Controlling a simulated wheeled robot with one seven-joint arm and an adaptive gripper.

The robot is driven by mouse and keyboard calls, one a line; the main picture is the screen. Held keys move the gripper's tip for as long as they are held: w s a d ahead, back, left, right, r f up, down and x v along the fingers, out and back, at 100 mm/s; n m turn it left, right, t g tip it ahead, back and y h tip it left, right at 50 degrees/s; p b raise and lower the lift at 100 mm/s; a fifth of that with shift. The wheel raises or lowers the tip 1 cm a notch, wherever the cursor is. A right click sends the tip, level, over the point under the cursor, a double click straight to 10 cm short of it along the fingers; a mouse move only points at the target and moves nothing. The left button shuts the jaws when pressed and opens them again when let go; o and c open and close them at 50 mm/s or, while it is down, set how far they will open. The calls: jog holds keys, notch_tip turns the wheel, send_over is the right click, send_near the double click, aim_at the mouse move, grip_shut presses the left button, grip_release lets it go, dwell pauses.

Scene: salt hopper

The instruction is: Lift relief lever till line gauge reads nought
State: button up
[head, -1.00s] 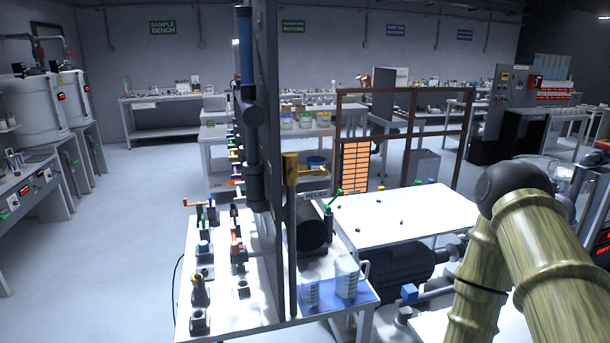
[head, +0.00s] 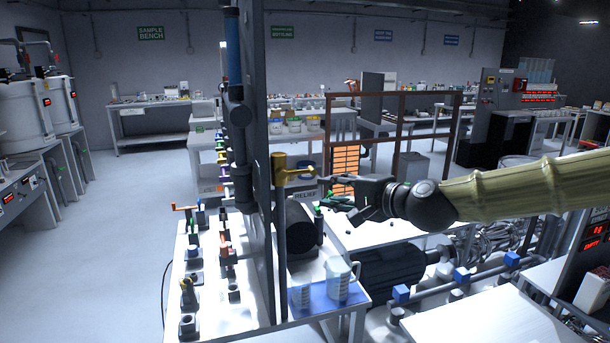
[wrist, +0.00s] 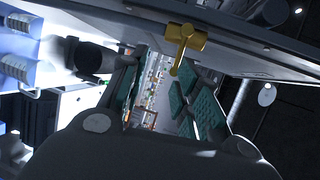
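The brass lever (head: 292,172) is on the dark upright panel, its handle pointing right and roughly level. A RELIEF label (head: 306,195) sits just below it, so I take it as the relief lever. My gripper (head: 328,190) is just right of the handle end. In the wrist view the brass lever (wrist: 186,42) is at the top, its handle pointing down towards the space between the teal finger pads. My gripper (wrist: 153,82) is open and empty; the fingers are apart, and I see no contact. I cannot make out a line gauge.
The panel (head: 265,120) stands close to the left of my gripper. Below are a dark cylinder (head: 302,235) and clear jugs (head: 341,280) on a blue tray. A brown frame (head: 398,140) stands behind. A red display (head: 594,243) at the right edge seems to read EMPTY.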

aim_at(302, 172)
jog(key=shift+w+a+r+p, duration=0.2)
jog(key=shift+w+a+p, duration=0.35)
jog(key=shift+w+a, duration=0.7)
jog(key=shift+w+a+r+p, duration=0.15)
jog(key=shift+w+a+p, duration=0.45)
jog(key=shift+w+a, duration=0.65)
jog(key=shift+w+a+r+p, duration=0.2)
jog(key=shift+w+a+p, duration=0.5)
jog(key=shift+w, duration=0.85)
jog(key=shift+a, duration=0.15)
grip_shut()
